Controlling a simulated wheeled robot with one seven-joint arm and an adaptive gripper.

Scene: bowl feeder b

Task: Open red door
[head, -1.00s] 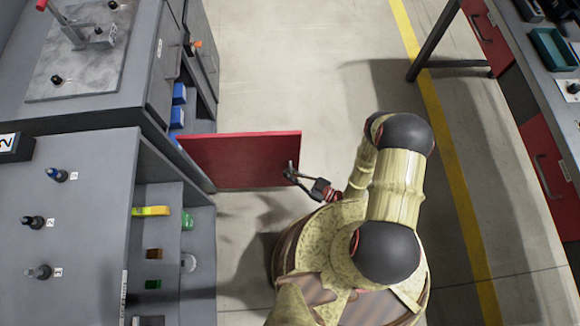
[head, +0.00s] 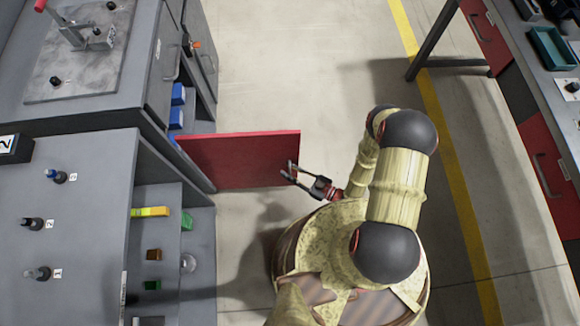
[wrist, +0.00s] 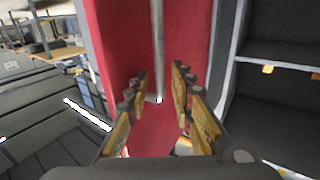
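The red door (head: 240,160) stands swung out from the grey cabinet, roughly square to its front, in the head view. It fills the middle of the wrist view (wrist: 185,130). A thin grey bar handle (wrist: 158,60) runs along the door face in the wrist view, with its near end between my fingertips' line of sight. My gripper (head: 291,172) is at the door's free edge in the head view. In the wrist view my gripper (wrist: 160,75) has its fingers spread apart and holds nothing. Whether a finger touches the handle I cannot tell.
The cabinet's open shelves (head: 170,235) hold a yellow item (head: 150,212), a green item (head: 187,221) and small blocks. Blue bins (head: 178,95) sit farther back. A workbench with red drawers (head: 545,165) stands at the right.

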